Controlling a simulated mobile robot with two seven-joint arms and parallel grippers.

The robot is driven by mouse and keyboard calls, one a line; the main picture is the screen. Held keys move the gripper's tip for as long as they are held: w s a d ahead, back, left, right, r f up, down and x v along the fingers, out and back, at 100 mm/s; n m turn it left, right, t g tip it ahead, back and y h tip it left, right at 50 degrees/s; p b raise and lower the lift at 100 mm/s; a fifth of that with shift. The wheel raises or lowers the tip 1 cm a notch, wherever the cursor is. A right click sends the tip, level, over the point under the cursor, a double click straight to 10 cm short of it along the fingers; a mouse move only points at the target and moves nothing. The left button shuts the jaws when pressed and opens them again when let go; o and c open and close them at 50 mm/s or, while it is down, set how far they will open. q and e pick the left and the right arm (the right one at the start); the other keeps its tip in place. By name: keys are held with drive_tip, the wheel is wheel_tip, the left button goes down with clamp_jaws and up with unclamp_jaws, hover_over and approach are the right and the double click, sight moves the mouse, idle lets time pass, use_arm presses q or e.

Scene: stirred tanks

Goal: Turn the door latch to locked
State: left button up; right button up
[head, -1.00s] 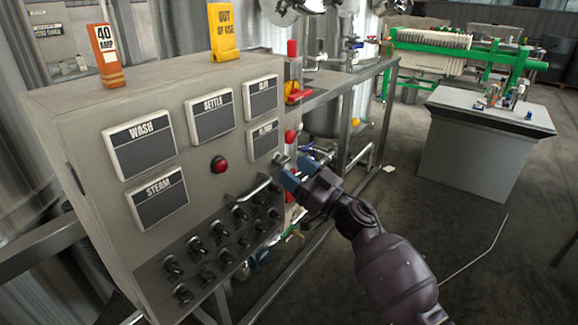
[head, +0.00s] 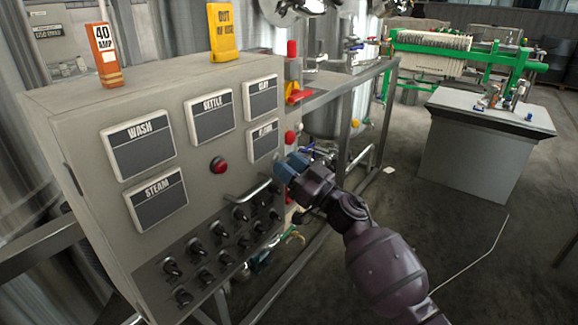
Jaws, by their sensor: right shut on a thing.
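The grey control cabinet (head: 85,95) stands at the left, its front facing me. The door latch was in view earlier as a small metal piece near the cabinet's right front edge, below the small lower right label plate; it is now mostly hidden behind my fingers. My right gripper (head: 284,169), with blue fingertips, is at that spot and is shut on the latch. The angle of the latch cannot be made out. My left gripper is not in view.
A metal bar handle (head: 250,191) and rows of black knobs (head: 205,254) sit just below left of the gripper. A red button (head: 218,165) is on the front. A steel frame (head: 343,130) with pipes stands behind. Open floor lies to the right.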

drive_tip(key=shift+n, duration=0.5)
drive_tip(key=n+g, duration=0.2)
drive_tip(key=n, duration=0.3)
drive_tip(key=n+g, duration=0.3)
drive_tip(key=n, duration=0.3)
drive_tip(key=n+g+p, duration=0.1)
drive_tip(key=n+g, duration=0.2)
drive_tip(key=n, duration=0.3)
drive_tip(key=shift+w+d+r+y, duration=0.15)
drive_tip(key=shift+w+r+y, duration=0.1)
drive_tip(key=shift+y, duration=0.15)
drive_tip(key=n+h, duration=0.1)
drive_tip(key=n, duration=0.2)
drive_tip(key=shift+g, duration=0.4)
drive_tip(key=shift+n+h+p, duration=0.3)
drive_tip(key=shift+n+p, duration=0.05)
drive_tip(key=shift+n, duration=0.35)
